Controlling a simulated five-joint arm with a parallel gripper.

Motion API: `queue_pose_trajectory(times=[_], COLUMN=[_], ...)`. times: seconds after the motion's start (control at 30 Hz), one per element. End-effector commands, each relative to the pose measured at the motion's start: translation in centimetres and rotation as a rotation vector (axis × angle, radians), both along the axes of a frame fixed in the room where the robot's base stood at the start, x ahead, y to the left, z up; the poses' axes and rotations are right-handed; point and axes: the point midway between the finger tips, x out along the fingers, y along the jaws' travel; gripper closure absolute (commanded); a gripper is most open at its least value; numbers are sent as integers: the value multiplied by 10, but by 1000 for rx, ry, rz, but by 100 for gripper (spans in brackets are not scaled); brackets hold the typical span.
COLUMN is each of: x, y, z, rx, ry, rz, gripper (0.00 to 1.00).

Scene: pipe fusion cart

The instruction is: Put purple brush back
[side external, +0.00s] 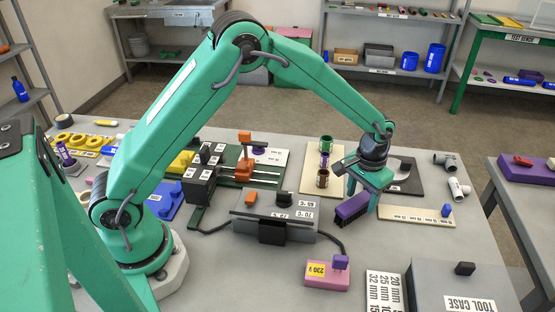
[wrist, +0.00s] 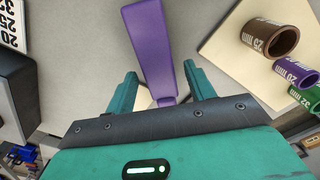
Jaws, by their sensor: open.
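The purple brush (side external: 352,207), with dark bristles along its lower side, is just in front of my gripper (side external: 362,198) in the side external view. It looks tilted; I cannot tell whether it touches the bench. In the wrist view the long purple brush (wrist: 153,45) runs between the two green fingers of my gripper (wrist: 160,90). The fingers are open, with a gap on each side of the brush. The brush's near end is hidden behind the gripper's dark edge. I cannot tell which spot is the brush's own place.
A board with upright pipe pieces (side external: 310,178) stands left of my gripper. The grey heater box (side external: 275,214) and a pink box (side external: 313,278) are in front left. A cream strip (side external: 415,216) lies right. The tool case (side external: 465,290) fills the front right.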

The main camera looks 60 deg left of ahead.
Motion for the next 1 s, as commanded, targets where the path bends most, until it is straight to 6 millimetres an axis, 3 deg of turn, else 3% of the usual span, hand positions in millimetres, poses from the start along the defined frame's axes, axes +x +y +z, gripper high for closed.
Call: queue_pose_trajectory(times=[0.6,1.0], x=[0,-1], y=[0,0], z=[92,104], rx=[0,0], ry=[-2,0], rz=[0,0], gripper=[46,46])
